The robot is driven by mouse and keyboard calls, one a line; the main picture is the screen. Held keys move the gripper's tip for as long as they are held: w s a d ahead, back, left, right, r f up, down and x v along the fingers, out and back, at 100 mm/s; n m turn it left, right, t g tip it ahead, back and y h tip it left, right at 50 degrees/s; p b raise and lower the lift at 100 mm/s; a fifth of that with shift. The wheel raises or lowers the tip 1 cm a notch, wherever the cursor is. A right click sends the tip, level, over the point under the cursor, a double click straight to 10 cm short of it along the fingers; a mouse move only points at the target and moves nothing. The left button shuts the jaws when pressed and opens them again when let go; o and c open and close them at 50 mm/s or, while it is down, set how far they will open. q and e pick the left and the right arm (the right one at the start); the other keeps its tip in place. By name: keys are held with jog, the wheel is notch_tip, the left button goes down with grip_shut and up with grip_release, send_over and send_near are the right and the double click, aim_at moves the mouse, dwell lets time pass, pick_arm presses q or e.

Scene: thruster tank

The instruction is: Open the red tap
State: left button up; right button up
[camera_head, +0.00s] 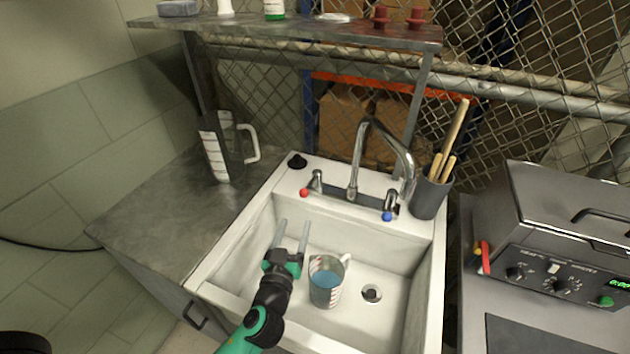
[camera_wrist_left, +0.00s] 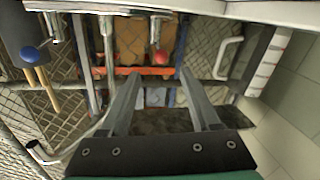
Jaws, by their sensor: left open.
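The red tap (camera_head: 304,192) is a small red-tipped handle at the left end of the chrome faucet (camera_head: 354,170) on the sink's back ledge. The red ball also shows in the left wrist view (camera_wrist_left: 159,57), seen between and beyond the fingers. My left gripper (camera_head: 293,223) is open and empty over the left part of the sink, in front of and below the red tap, apart from it. Its fingers point toward the back ledge; they also show in the left wrist view (camera_wrist_left: 160,90). My right gripper is in neither view.
The blue tap (camera_head: 387,216) is at the faucet's right end. A measuring cup with blue liquid (camera_head: 326,281) stands in the white sink (camera_head: 232,236), near the drain (camera_head: 371,293). A large pitcher (camera_head: 222,150) stands left; a utensil holder (camera_head: 429,196) stands right.

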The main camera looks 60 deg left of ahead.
aim_at(303, 197)
pick_arm(q)
jog(key=x, duration=1.2)
jog(key=shift+a+r, duration=0.1)
jog(key=shift+r, duration=0.15)
jog(key=shift+s, duration=0.1)
jog(key=shift+c, duration=0.3)
grip_shut()
dwell(0.5)
